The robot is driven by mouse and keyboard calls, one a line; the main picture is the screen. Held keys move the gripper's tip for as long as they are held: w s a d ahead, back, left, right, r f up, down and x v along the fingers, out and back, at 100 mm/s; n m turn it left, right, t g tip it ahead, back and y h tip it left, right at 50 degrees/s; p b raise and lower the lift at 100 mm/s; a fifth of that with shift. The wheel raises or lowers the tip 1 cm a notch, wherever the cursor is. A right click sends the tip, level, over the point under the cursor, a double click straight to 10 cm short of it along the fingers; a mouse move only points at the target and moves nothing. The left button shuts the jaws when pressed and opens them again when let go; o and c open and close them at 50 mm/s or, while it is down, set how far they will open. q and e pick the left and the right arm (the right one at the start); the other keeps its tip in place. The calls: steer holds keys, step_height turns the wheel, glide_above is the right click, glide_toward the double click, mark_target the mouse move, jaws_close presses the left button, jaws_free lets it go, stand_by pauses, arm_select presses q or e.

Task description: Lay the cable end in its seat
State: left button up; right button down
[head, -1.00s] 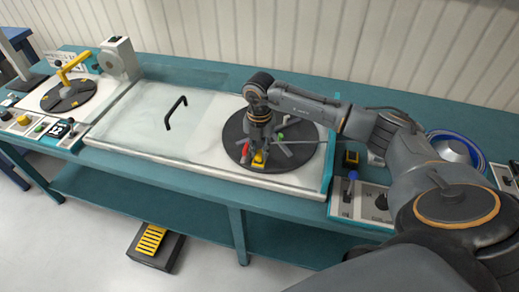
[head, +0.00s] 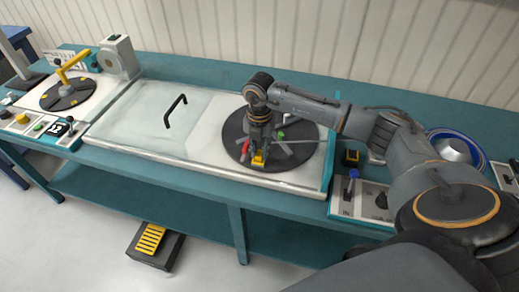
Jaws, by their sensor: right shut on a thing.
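My right gripper (head: 259,150) reaches down over the dark round reel plate (head: 296,162) at the right of the bench. It is shut. What it holds is too small and too covered by the fingers to make out; no length of cable shows clearly. A yellow block (head: 258,162) sits right under the fingertips. A small red part (head: 246,157) is just left of them, and a green part (head: 281,135) lies to their right. I cannot tell which of these is the seat. My left gripper is not in view.
A clear cover with a black handle (head: 175,111) lies left of the plate. A second dark plate with a yellow crank (head: 73,66) is at far left. A blue-knobbed lever panel (head: 352,188) and a blue-rimmed bowl (head: 456,148) are at right. A yellow pedal (head: 152,239) is on the floor.

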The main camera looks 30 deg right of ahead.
steer(key=c, duration=1.1)
jaws_free()
steer(key=shift+c, duration=0.2)
steer(key=shift+o, duration=0.9)
steer(key=shift+w+a+r, duration=0.1)
steer(key=shift+w+r, duration=0.05)
steer(key=shift+r, duration=0.15)
steer(key=shift+c, duration=0.2)
steer(key=shift+o, duration=0.2)
steer(key=shift+r+p, duration=0.35)
steer(key=shift+p, duration=0.05)
steer(key=shift+a+r, duration=0.1)
steer(key=shift+r, duration=0.1)
steer(key=shift+r+p, duration=0.25)
steer(key=shift+p, duration=0.15)
